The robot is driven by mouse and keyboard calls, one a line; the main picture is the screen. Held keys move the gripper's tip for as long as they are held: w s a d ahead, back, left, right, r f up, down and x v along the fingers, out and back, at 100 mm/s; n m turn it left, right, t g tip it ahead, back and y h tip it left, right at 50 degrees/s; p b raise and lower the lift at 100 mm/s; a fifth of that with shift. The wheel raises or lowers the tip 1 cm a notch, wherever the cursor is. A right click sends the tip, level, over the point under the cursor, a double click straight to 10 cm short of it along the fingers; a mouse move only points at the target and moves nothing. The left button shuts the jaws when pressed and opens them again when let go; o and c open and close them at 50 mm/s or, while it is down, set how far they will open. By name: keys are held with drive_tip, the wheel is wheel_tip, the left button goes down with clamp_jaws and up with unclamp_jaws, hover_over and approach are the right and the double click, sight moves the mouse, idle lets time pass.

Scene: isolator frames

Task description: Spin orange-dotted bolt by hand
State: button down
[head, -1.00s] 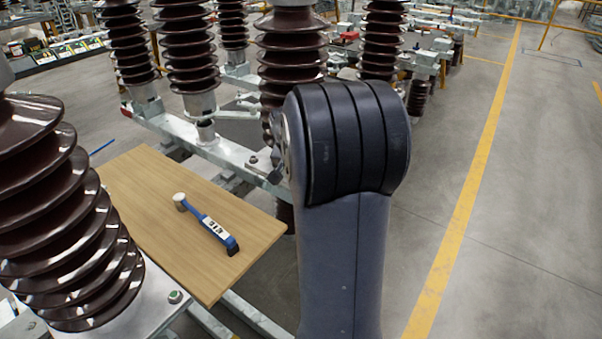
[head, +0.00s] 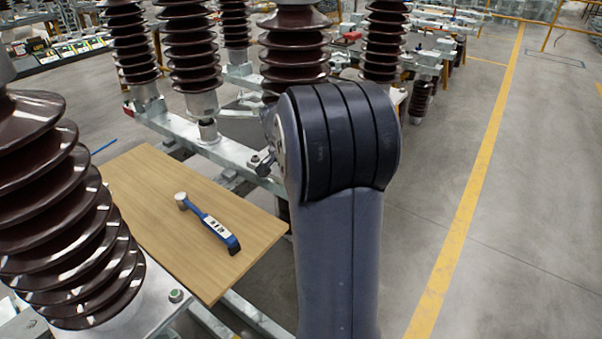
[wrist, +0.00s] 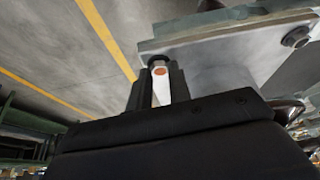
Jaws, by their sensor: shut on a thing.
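In the wrist view the orange-dotted bolt (wrist: 160,71) sits between the two dark fingers of my gripper (wrist: 160,85), at the near edge of a grey metal plate (wrist: 215,65). The orange dot faces the camera. The fingers are shut on the bolt, one on each side, and their tips reach close to the plate edge. In the head view my own arm stands in front, and the gripper and the bolt are hidden there.
Another bolt (wrist: 296,37) sits on the plate at right. Brown ribbed insulators (head: 60,215) stand at left and behind. Open floor with a yellow line (head: 470,190) lies at right.

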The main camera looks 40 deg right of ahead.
drive_tip(key=c, duration=1.3)
unclamp_jaws()
drive_tip(key=p+v, duration=0.1)
drive_tip(key=v, duration=1)
drive_tip(key=shift+f, duration=0.1)
drive_tip(key=b+x, duration=0.1)
drive_tip(key=x, duration=0.9)
drive_tip(key=shift+w+d+f, duration=0.1)
drive_tip(key=shift+d+f, duration=0.1)
drive_tip(key=shift+f, duration=0.15)
